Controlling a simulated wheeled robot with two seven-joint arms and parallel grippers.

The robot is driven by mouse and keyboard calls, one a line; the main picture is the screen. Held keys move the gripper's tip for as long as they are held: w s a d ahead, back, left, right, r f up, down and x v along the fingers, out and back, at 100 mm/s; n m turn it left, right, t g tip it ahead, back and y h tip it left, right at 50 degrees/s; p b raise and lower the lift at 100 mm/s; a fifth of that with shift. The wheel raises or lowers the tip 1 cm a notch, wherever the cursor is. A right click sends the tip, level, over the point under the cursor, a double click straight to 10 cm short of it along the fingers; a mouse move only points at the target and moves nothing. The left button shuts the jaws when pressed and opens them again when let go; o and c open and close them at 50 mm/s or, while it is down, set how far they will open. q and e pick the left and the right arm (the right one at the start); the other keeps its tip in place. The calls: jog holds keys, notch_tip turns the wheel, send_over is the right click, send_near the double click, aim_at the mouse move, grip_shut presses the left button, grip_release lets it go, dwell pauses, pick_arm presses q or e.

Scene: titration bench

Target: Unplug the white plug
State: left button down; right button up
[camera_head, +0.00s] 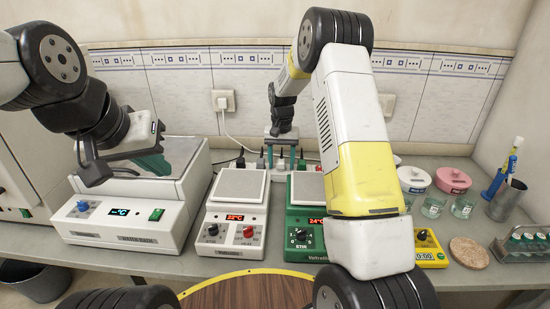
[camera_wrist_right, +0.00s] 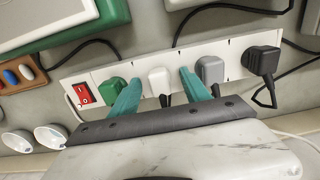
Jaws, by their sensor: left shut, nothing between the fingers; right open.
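The white plug (camera_wrist_right: 159,82) sits upright in a white power strip (camera_wrist_right: 225,48) in the right wrist view. My right gripper (camera_wrist_right: 159,77) is open, with one teal finger on each side of this plug. I cannot tell whether the fingers touch it. In the head view my right gripper (camera_head: 281,152) points down at the strip behind the scales, and the plug is hard to make out there. My left gripper (camera_head: 153,164) is shut and empty above the white water bath (camera_head: 125,215) at the left.
A green plug (camera_wrist_right: 114,91) and a grey plug (camera_wrist_right: 209,70) flank the fingers closely; a black plug (camera_wrist_right: 262,62) is further right. A red switch (camera_wrist_right: 83,93) is at the strip's left end. Two devices, one white (camera_head: 234,215) and one green (camera_head: 305,217), stand in front of the strip.

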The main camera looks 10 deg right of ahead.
aim_at(281, 161)
dwell(0.7)
grip_shut()
jog(key=shift+r, duration=0.1)
jog(key=shift+r, duration=2.9)
